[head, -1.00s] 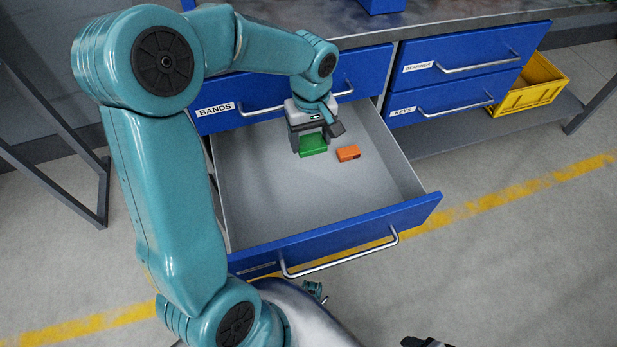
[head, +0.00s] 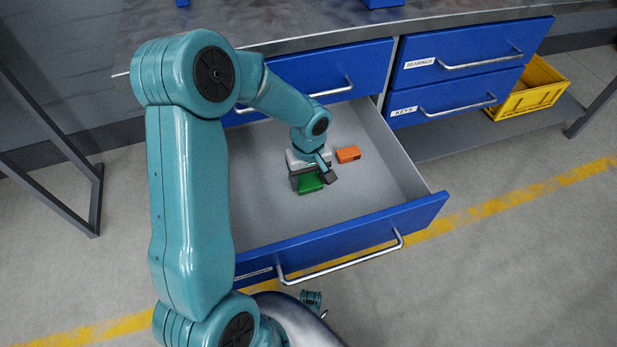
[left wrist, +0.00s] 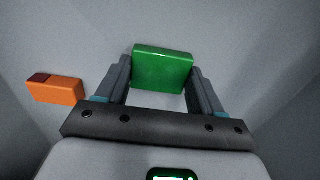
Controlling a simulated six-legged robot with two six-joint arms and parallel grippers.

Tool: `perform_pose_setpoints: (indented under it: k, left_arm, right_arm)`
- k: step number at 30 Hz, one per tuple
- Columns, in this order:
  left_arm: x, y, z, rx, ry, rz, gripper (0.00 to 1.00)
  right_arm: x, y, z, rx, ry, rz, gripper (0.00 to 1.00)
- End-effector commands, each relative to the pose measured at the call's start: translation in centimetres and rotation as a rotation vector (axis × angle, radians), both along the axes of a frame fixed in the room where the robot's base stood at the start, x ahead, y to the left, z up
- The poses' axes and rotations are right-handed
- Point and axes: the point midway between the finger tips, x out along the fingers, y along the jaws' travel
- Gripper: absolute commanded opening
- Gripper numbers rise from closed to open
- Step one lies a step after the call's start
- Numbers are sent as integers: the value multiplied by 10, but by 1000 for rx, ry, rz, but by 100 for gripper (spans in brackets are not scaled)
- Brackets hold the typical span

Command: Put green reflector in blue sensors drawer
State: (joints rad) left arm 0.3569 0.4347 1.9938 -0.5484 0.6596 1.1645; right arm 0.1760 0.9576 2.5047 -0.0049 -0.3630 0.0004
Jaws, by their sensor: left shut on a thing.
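The green reflector (head: 311,186) is a small green block inside the open blue-fronted drawer (head: 410,216). My left gripper (head: 308,182) reaches down into this drawer and is shut on the reflector. In the left wrist view the reflector (left wrist: 163,66) sits between the two fingers (left wrist: 160,85). I cannot tell whether it touches the drawer floor. The drawer's front label is partly hidden by my arm and unreadable.
An orange block (head: 348,154) lies in the drawer, behind and right of the reflector. Closed drawers labelled BEARINGS (head: 460,58) and KEYS (head: 455,95) are at the right, with a yellow crate (head: 532,88) beyond. The drawer's right and front floor is clear.

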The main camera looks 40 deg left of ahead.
Motion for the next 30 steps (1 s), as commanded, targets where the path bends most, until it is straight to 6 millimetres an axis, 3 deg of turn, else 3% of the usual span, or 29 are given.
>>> perform_pose_setpoints:
  k: [5, 6, 8, 9, 20, 30]
  left_arm:
    - [0, 0, -3, 0, 0, -1, 38]
    - [0, 0, -3, 0, 0, -1, 70]
    - [0, 0, -2, 0, 0, -1, 90]
    - [0, 0, -2, 0, 0, -1, 92]
    - [0, 0, 6, 0, -1, -1, 92]
    - [1, 0, 83, 3, -4, -1, 92]
  right_arm:
    - [0, 0, -4, 0, 0, 0, 60]
    - [0, 0, -4, 0, 0, 0, 60]
    - [0, 0, -3, 0, 0, 0, 60]
    - [0, 0, -3, 0, 0, 0, 60]
    - [0, 0, 4, 0, 0, 0, 60]
    - [0, 0, 28, 0, 0, 0, 60]
